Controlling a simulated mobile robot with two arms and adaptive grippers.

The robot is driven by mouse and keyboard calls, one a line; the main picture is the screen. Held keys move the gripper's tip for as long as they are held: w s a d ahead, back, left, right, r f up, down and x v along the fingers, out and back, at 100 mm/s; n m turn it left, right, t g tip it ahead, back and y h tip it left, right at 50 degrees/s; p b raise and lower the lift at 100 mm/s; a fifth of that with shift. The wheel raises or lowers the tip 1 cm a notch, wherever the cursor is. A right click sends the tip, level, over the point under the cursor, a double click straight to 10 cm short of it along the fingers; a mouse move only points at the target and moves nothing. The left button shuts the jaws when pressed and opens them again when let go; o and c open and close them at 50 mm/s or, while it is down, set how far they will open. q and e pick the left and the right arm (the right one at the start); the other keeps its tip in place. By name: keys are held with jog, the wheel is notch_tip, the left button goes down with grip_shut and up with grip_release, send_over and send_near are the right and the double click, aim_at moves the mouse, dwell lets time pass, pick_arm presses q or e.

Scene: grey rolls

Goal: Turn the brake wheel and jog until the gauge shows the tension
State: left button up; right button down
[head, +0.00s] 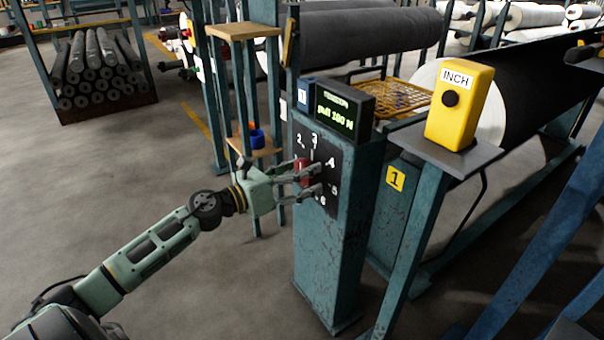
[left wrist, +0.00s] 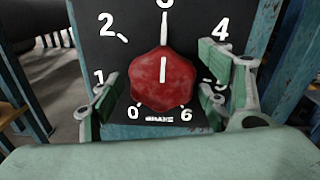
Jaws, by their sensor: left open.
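The red brake wheel (head: 301,171) sits on a dark dial plate numbered 0 to 6 on the teal post. In the left wrist view the wheel (left wrist: 163,82) fills the middle, and its white line points up at the 3 mark. The gauge (head: 340,110) on top of the post shows green text, seemingly a pull near 180 N. The yellow INCH box (head: 455,110) has a black button and stands on a grey shelf.
A wooden-shelved stand (head: 243,30) with a blue ring (head: 257,140) is close behind my left gripper. A large dark roll (head: 545,85) lies behind the INCH box. A rack of grey rolls (head: 95,70) stands far left. The floor at left is clear.

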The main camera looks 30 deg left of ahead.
pick_arm(q)
jog(key=shift+w, duration=0.25)
jog(key=shift+c, duration=0.6)
jog(key=c, duration=1)
